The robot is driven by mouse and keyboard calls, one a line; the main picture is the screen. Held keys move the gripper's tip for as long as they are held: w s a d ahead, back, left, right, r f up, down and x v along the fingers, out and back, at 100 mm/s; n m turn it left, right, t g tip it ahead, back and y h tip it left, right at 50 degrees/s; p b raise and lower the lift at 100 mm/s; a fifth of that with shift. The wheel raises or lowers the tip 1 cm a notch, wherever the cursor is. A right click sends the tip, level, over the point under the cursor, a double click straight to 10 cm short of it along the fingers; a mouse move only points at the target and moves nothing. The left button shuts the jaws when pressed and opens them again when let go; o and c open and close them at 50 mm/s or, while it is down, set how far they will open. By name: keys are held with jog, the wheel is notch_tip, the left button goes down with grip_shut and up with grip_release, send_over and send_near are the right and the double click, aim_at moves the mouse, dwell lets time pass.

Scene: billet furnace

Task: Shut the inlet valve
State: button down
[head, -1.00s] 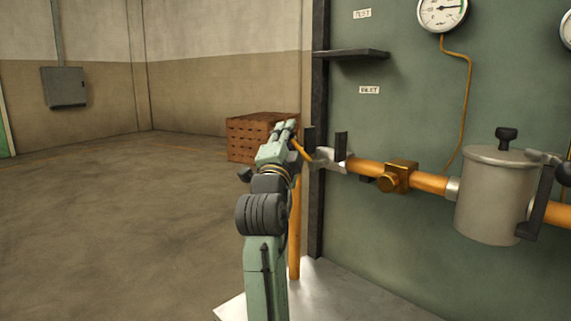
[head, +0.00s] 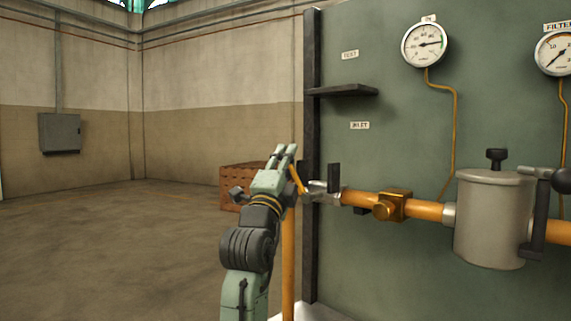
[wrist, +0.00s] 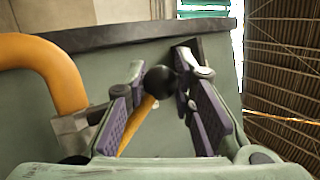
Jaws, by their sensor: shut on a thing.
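The inlet valve (head: 326,188) is a silver body at the left end of the orange pipe, below the INLET label (head: 360,125). Its orange lever (head: 297,180) slants up and left from the body to my gripper (head: 285,152). In the wrist view, the lever (wrist: 138,122) and its black ball knob (wrist: 160,80) show between the purple finger pads of my gripper (wrist: 169,76). My gripper is shut on the lever at its knob end. The exact contact is hard to see. A black upright plate (head: 334,177) stands beside the valve body.
A dark shelf (head: 342,90) juts above. A brown crate (head: 235,187) stands behind my arm. The floor at left is clear.

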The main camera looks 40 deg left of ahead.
jog(key=shift+d, duration=0.2)
jog(key=c, duration=1.6)
grip_release()
jog(key=shift+d+r, duration=0.1)
jog(key=shift+o, duration=1.3)
jog(key=shift+s, duration=0.1)
jog(key=v, duration=1.2)
jog(key=shift+c, duration=0.3)
